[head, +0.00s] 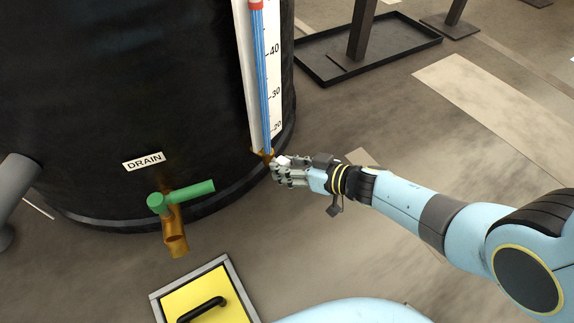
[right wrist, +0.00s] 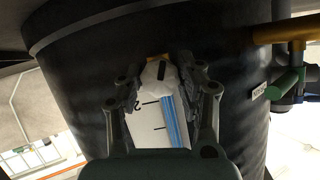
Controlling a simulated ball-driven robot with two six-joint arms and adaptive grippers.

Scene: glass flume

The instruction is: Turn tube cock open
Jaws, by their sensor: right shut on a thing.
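The tube cock (head: 263,155) is a small brass fitting at the foot of the blue-filled sight tube (head: 262,90) on the black tank. My right gripper (head: 280,164) is at this cock, its fingers shut on a white faceted knob. The knob (right wrist: 160,74) shows between both fingers in the right wrist view, with a dark line on its face. The fingers hide much of the cock in the head view. The white scale (head: 273,80) stands beside the tube. My left gripper is not in view.
A brass drain valve (head: 175,238) with a green handle (head: 190,195) juts from the tank (head: 130,80) left of the cock, under a DRAIN label (head: 143,161). A yellow panel with a black handle (head: 203,309) lies below. A black tray (head: 400,50) stands at the back right.

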